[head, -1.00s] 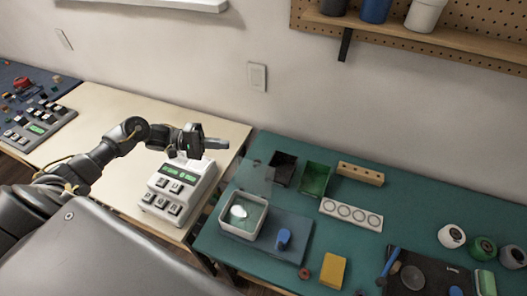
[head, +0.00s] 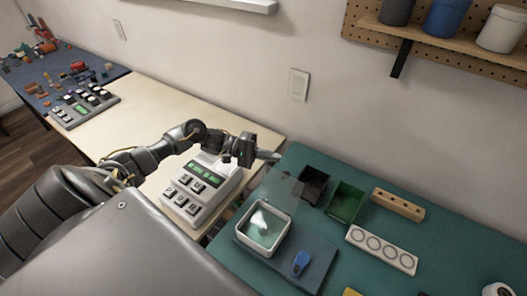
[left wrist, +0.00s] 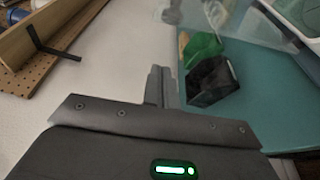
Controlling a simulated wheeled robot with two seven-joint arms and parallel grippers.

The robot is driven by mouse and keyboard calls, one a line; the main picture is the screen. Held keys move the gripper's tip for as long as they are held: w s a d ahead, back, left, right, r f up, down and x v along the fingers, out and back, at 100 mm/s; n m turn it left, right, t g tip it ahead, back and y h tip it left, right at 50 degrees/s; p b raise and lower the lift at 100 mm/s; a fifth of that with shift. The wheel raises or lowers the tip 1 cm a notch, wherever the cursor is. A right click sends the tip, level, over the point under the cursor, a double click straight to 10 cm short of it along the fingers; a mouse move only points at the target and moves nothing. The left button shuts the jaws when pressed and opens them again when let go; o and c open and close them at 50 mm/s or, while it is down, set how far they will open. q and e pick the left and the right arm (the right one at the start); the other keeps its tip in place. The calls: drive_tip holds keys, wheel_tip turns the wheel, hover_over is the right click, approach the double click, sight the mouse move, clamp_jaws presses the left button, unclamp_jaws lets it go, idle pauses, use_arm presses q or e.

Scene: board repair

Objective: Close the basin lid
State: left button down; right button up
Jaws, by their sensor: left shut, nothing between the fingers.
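The basin (head: 262,238) is a white-rimmed square box on a blue-grey mat on the green table. Its clear lid (head: 281,190) stands raised at the basin's far edge, open. My left gripper (head: 277,157) is shut and empty, above the back edge of the table, just behind and above the lid. In the left wrist view the shut fingers (left wrist: 161,88) point past the black bin, and a clear pane, apparently the lid (left wrist: 245,22), shows at the upper right. My right gripper is not in view.
A black bin (head: 312,184) and a green bin (head: 345,203) stand right of the lid. A wooden block (head: 397,204) and a white strip with rings (head: 382,249) lie farther right. A blue-handled tool (head: 301,262) lies on the mat. A keypad device (head: 203,190) stands left.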

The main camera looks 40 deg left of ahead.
sight(282, 188)
use_arm(q)
drive_tip(key=d+p, duration=0.1)
drive_tip(key=s+d+p, duration=0.1)
drive_tip(key=d, duration=0.1)
drive_tip(key=s+d+p, duration=0.1)
drive_tip(key=d, duration=0.1)
drive_tip(key=shift+s+r, duration=0.1)
drive_tip(key=shift+r, duration=0.1)
drive_tip(key=shift+d, duration=0.1)
